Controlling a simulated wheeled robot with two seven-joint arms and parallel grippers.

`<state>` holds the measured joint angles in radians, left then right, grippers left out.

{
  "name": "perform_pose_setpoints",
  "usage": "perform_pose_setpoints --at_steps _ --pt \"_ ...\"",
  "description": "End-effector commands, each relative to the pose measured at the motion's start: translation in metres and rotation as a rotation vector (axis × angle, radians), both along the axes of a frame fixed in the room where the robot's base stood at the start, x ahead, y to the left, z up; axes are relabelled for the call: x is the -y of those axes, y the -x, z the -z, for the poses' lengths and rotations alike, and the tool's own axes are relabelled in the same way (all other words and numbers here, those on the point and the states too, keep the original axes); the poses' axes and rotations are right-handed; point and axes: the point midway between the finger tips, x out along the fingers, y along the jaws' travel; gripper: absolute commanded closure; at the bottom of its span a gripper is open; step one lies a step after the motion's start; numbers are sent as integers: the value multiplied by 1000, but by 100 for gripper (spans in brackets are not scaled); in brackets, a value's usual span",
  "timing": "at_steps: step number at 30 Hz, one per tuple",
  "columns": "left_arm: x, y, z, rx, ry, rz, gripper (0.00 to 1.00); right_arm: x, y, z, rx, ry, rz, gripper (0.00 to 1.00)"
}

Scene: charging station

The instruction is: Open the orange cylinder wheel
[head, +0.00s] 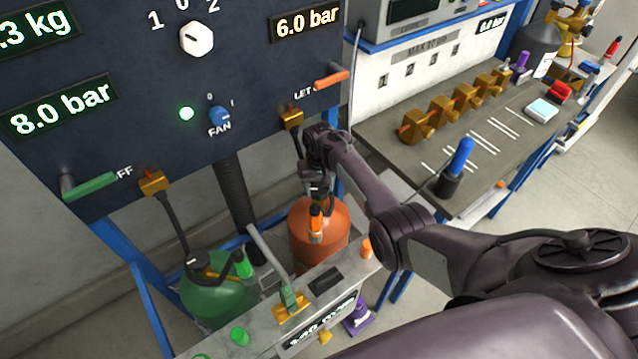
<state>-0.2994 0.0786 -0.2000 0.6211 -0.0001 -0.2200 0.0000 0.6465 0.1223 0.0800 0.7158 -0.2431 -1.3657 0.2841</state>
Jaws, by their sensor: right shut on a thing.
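The orange cylinder (327,255) stands low behind the front shelf, below the dark panel. My right gripper (317,187) reaches down from the right to the valve at its top. It is shut on the cylinder's wheel, which the fingers and wrist mostly hide, so how far it is turned cannot be told. An orange-ended fitting (316,222) shows just below the fingers. My left gripper is not in view.
A green cylinder (222,298) with a hose stands to the left. The dark panel (130,110) bears displays, an orange lever (332,78) and a green lever (90,186). The workbench (470,185) at right holds brass valves and a blue-handled tool (461,158).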

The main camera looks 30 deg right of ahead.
Motion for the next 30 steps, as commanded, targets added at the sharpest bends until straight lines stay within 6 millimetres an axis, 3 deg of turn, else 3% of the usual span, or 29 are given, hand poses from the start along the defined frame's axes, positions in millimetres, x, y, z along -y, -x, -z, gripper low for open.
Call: perform_pose_setpoints --at_steps 15,30 --pt "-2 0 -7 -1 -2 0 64 1 -1 -2 4 2 -434 70" --pt "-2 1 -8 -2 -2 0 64 0 -2 -2 5 1 -596 70"
